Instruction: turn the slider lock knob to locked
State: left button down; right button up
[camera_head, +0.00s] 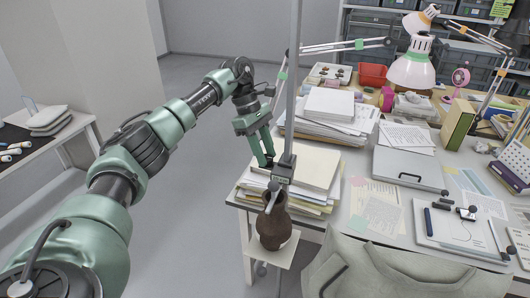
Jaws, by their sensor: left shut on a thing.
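A grey vertical post (292,85) carries a dark slider block (284,171) low on it. My left gripper (264,162) reaches in from the upper left, its green fingers pointing down at the left side of the slider. The fingers are shut on the slider lock knob, which they mostly hide; its turned position cannot be read. Below the slider, a rod with a dark ball joint (274,187) slants down to a brown clay vessel (274,222). The vessel stands on a small pale platform (270,252). My right gripper is not in view.
Paper stacks (318,165) lie just right of the post on the cluttered desk (340,225). A grey closed case (408,168), desk lamps (412,72) and a red bin (373,75) stand farther off. A side table (45,150) is at left. The floor between is clear.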

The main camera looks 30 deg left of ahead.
pick_arm(q)
jog(key=c, duration=1.3)
grip_release()
jog(key=shift+r, duration=0.1)
jog(key=shift+w+a+r, duration=0.1)
jog(key=shift+a+r, duration=0.1)
jog(key=shift+r, duration=0.1)
jog(key=b+v, duration=0.1)
jog(key=v, duration=0.6)
jog(key=shift+f, duration=0.1)
